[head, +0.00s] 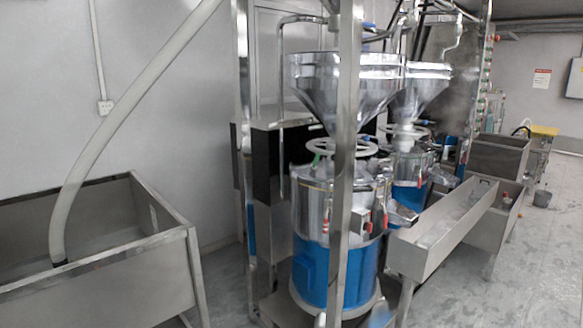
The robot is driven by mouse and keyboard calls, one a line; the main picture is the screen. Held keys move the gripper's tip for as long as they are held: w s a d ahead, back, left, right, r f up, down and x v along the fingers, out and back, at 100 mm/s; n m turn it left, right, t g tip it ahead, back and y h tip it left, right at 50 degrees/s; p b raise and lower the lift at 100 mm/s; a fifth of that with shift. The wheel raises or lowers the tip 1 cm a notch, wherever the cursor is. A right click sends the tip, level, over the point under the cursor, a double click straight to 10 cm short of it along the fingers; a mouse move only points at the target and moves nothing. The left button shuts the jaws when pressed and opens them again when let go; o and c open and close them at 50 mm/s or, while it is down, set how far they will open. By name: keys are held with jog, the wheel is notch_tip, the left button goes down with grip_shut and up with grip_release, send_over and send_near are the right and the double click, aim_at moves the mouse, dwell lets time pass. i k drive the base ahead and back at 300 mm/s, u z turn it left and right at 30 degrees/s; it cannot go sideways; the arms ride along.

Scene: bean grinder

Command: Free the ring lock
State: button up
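The near bean grinder (318,222) stands upright in the middle of the head view, with a steel drum above a blue base. A pale spoked ring (328,149) lies flat on top of it, under a steel funnel hopper (345,85). A small green part (317,160) shows at the ring's left side. A steel frame post (346,180) hides part of the ring and drum. I cannot tell which part is the ring lock or how it is set. My gripper is not in view.
A second grinder (410,168) stands behind to the right. A steel trough (440,237) sits at the right and a steel tank (120,250) at the left, with a pale hose (125,115) hanging into it. Open floor (530,275) shows at the lower right.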

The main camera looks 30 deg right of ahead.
aim_at(316, 158)
jog(key=z, duration=0.05)
jog(key=k, duration=0.1)
jog(key=u, duration=0.35)
jog(key=i, duration=1.8)
jog(key=z, duration=0.45)
